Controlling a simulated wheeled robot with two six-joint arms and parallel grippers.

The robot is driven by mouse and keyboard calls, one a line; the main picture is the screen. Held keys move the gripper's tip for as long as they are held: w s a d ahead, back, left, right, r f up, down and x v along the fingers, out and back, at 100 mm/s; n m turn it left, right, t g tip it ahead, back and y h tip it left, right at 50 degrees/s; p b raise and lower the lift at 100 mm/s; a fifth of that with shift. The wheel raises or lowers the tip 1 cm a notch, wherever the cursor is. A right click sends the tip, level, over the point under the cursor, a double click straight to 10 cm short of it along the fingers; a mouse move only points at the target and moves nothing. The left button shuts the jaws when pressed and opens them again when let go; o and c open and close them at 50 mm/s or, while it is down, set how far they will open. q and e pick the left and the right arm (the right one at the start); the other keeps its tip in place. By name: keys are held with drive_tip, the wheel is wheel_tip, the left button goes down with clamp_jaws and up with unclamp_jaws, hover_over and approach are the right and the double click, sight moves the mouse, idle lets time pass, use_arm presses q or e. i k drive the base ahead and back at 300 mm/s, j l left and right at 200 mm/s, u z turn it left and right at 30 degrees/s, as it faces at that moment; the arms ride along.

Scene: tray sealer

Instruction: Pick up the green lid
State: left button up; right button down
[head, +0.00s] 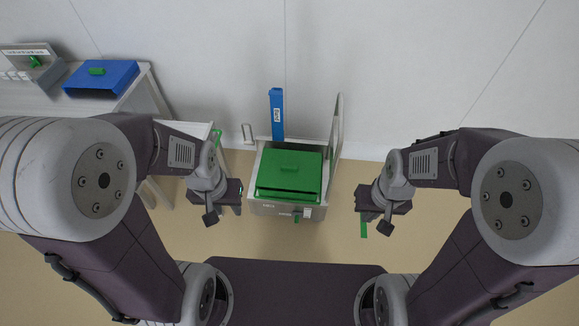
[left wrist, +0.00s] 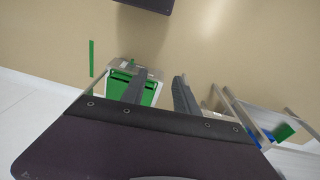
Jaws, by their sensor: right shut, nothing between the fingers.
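My left gripper (head: 211,218) is left of the sealer, apart from the lid. Its fingers (left wrist: 160,88) stand apart with nothing between them. My right gripper (head: 384,226) is right of the sealer, shut and empty.
A blue post (head: 276,112) stands at the sealer's back, and an upright plate (head: 336,127) at its right side. A table at the left holds a blue box (head: 102,79) with a green handle. A green strip (head: 364,229) lies by my right gripper.

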sight(285, 169)
drive_tip(key=i+j+z, duration=0.15)
drive_tip(key=i+z, duration=0.25)
drive_tip(key=i+j+z, duration=0.2)
drive_tip(key=z, duration=0.15)
drive_tip(key=i+j+z, duration=0.25)
drive_tip(key=j+z, duration=0.15)
